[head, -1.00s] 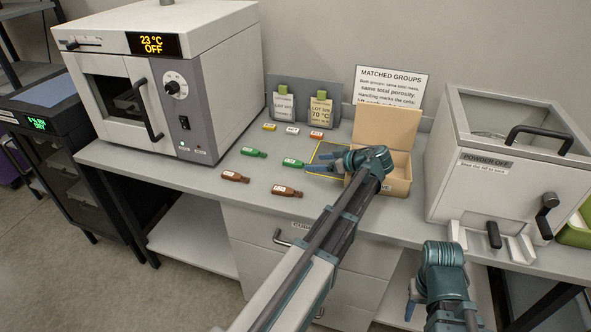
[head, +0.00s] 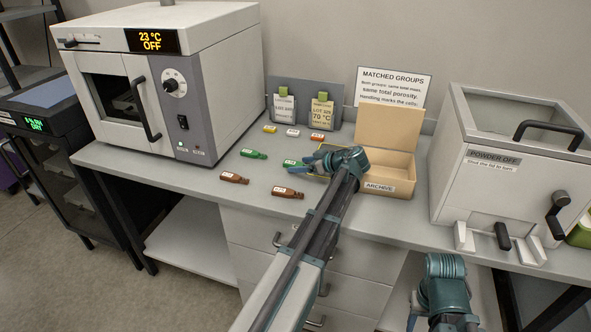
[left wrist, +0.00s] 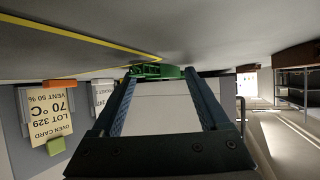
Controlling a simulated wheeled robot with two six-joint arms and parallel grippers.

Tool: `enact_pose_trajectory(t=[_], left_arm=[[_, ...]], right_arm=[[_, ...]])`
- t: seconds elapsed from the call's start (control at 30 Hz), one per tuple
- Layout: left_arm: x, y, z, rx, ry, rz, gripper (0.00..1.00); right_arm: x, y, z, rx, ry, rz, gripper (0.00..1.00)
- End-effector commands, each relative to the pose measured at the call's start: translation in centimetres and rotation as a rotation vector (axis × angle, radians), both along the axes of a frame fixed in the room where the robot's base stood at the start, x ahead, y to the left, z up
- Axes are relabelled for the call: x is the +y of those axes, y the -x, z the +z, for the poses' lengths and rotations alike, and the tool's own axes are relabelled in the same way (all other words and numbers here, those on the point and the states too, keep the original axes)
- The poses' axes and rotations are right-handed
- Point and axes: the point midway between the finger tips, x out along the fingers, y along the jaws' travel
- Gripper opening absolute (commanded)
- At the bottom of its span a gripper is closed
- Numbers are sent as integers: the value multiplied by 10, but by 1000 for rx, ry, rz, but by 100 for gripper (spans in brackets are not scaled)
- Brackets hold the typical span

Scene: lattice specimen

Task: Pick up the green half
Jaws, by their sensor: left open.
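Two green bottle-shaped halves with white labels lie flat on the bench in the head view. One green half (head: 253,153) lies farther left. The other green half (head: 290,163) lies beside my left gripper (head: 309,161), which partly covers its right end. In the left wrist view a green half (left wrist: 154,71) shows at the far ends of my open left fingers (left wrist: 158,80), roughly between them. I cannot tell whether they touch it. My right gripper (head: 412,312) is low at the bottom right, mostly cut off or hidden, well away from the green halves.
Two brown halves (head: 233,177) (head: 287,193) lie in front. Small yellow, white and orange pieces (head: 317,136) lie behind, before the cards (head: 322,113). An open archive box (head: 388,187) stands right of my left gripper. The oven (head: 165,80) is left, the powder enclosure (head: 490,185) right.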

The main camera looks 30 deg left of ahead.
Motion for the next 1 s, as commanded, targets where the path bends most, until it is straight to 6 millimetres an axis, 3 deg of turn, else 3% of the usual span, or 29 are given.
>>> enact_pose_trajectory(t=[0.17, 0.5, 0.6, 1.0], left_arm=[[0, 0, 1, 0, 0, 0, 75], [0, 0, 1, 0, 0, 0, 13], [0, 0, 1, 0, 0, 0, 0], [0, 0, 5, 0, 0, 0, 0]], right_arm=[[0, 0, 1, 0, 0, 0, 50], [0, 0, 1, 0, 0, 0, 50], [0, 0, 1, 0, 0, 0, 50], [0, 0, 5, 0, 0, 0, 50]])
